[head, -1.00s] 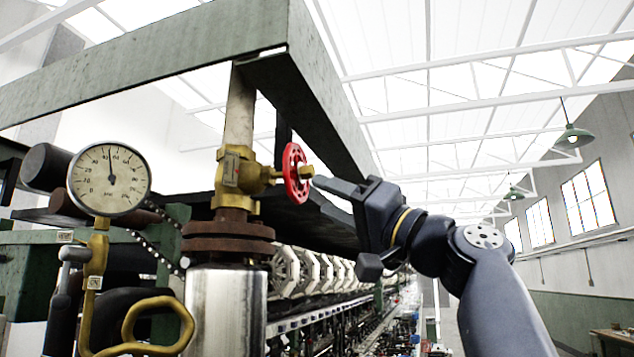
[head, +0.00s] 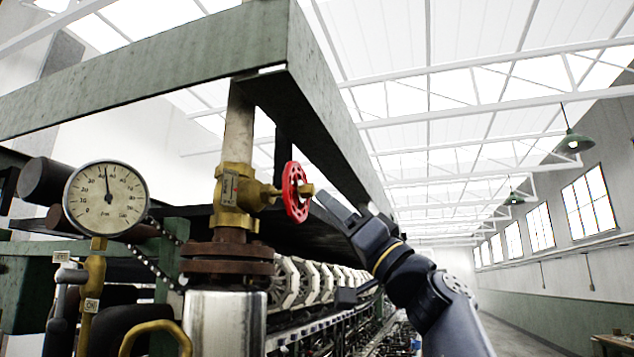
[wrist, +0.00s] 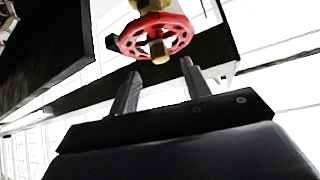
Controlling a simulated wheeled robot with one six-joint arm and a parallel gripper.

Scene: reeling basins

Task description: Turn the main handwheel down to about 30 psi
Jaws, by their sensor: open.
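The red main handwheel (head: 291,190) sits on the right side of a brass valve (head: 236,187), its hub nut facing my gripper. A round pressure gauge (head: 107,198) is at the left; its needle points almost straight up, near the 40 mark, though the figures are small. My gripper (head: 328,202) is just right of the hub and appears apart from the wheel. In the wrist view, the two fingers of my gripper (wrist: 158,82) are spread and empty, with the handwheel (wrist: 181,34) just beyond the tips. The far side of the wheel is hidden.
A green steel beam (head: 150,65) crosses above the valve. A rusty flange (head: 227,268) and bright metal cylinder (head: 225,318) stand below it. A brass bent pipe (head: 155,328) is at the lower left. White reel wheels (head: 290,285) line up behind. The right side is open room.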

